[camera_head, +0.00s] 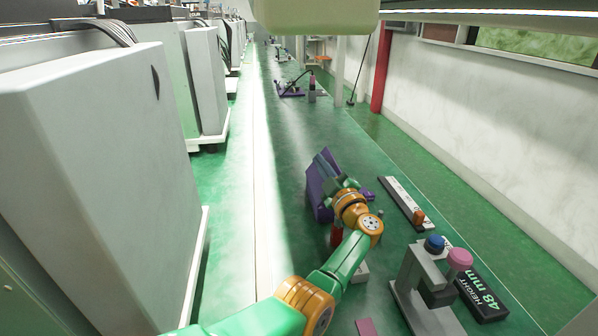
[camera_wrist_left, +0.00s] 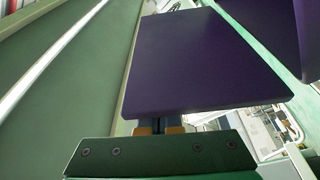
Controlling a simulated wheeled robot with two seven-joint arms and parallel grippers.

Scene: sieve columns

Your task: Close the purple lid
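The purple lid (camera_head: 316,190) stands raised and tilted on the green bench in the head view. In the left wrist view a purple panel (camera_wrist_left: 200,60), which looks like the lid, fills the upper middle. My left gripper (camera_head: 330,166) is at the lid's upper right side in the head view. In the left wrist view its fingers (camera_wrist_left: 158,127) are at the panel's near edge, and the panel hides their tips. I cannot tell whether they touch it or how far apart they are. My left wrist and hand hide what is below the lid. My right gripper is not in view.
A grey stand (camera_head: 416,285) with blue and pink knobs is at the lower right, beside a black height block (camera_head: 482,296). A white strip (camera_head: 405,203) with an orange piece lies right of my wrist. Large grey cabinets (camera_head: 95,180) line the left. The bench beyond the lid is mostly clear.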

